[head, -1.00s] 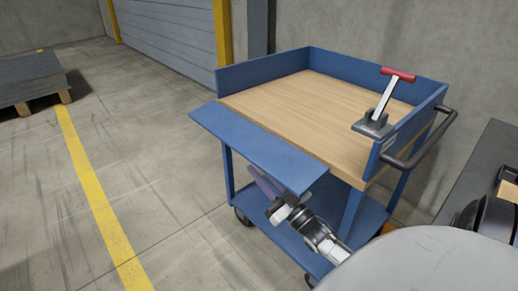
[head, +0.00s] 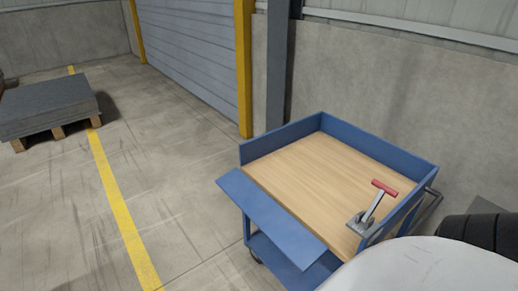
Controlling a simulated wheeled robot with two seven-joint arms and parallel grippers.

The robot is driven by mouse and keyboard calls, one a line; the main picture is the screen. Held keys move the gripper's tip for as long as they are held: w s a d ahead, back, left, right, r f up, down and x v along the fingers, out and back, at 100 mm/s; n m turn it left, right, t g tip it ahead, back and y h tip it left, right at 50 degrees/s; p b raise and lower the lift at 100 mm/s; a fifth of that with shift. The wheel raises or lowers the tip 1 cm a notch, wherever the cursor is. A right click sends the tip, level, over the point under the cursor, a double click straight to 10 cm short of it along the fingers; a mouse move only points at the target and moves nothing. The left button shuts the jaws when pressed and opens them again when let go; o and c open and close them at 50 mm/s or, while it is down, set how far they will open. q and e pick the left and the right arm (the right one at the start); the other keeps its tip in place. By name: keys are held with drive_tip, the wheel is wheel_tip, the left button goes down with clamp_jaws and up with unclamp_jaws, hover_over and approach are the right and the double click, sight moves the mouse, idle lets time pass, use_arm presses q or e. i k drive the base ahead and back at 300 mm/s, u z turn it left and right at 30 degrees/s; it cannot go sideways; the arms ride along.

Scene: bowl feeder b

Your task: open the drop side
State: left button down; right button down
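The blue cart (head: 385,151) has a wooden top with raised blue walls on the back and right sides. Its drop side, a flat blue panel (head: 270,218), is folded outward along the near left edge and sticks out from the deck, not upright. A clamp lever with a red grip (head: 384,188) stands on a grey base (head: 360,223) at the near right corner of the deck, its handle tilted. Neither of my grippers is in view. The space beneath the panel is partly hidden by it.
The wooden deck (head: 310,175) is otherwise empty. A pallet with a grey stack (head: 45,105) sits far left. Open concrete floor with a yellow line (head: 115,200) lies left of the cart. A concrete wall and a steel post (head: 277,70) stand behind it.

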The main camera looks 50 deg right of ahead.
sight(300, 247)
drive_tip(key=u, duration=0.1)
drive_tip(key=i, duration=0.3)
drive_tip(key=z, duration=1.65)
